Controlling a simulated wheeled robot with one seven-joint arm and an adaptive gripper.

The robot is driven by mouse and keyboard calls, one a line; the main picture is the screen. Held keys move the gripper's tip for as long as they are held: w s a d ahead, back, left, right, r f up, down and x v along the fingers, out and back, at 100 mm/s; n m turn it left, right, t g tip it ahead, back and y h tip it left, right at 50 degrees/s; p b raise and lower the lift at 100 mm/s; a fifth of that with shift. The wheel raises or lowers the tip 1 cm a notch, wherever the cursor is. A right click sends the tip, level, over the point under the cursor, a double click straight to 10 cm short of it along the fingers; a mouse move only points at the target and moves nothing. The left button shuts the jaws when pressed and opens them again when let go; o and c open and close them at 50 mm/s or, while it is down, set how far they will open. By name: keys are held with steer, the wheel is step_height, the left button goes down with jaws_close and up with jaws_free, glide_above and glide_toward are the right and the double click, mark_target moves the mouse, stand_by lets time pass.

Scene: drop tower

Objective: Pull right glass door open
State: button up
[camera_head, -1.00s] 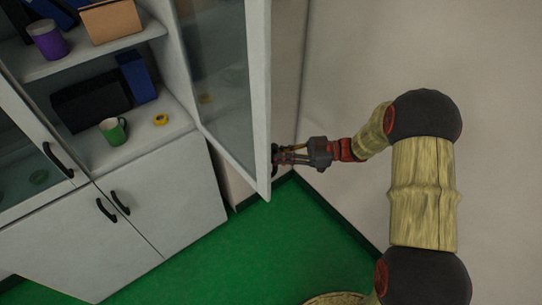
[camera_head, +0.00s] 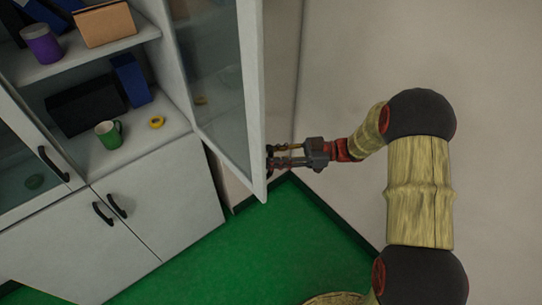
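The right glass door (camera_head: 255,110) of the white cabinet stands swung wide open, its free edge toward me. Its dark handle (camera_head: 269,158) is on the outer face near the bottom of that edge, partly hidden by the fingers and the door frame. My gripper (camera_head: 278,155) is at the handle, coming from the right. Its two fingers are spread with a gap between them, tips close around or beside the handle. I cannot tell whether they touch it.
The left glass door (camera_head: 30,160) is shut. A wall (camera_head: 345,60) stands close behind the arm. Green floor (camera_head: 260,250) is free in front.

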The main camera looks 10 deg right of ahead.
steer(key=d, duration=1.2)
steer(key=shift+s, duration=0.15)
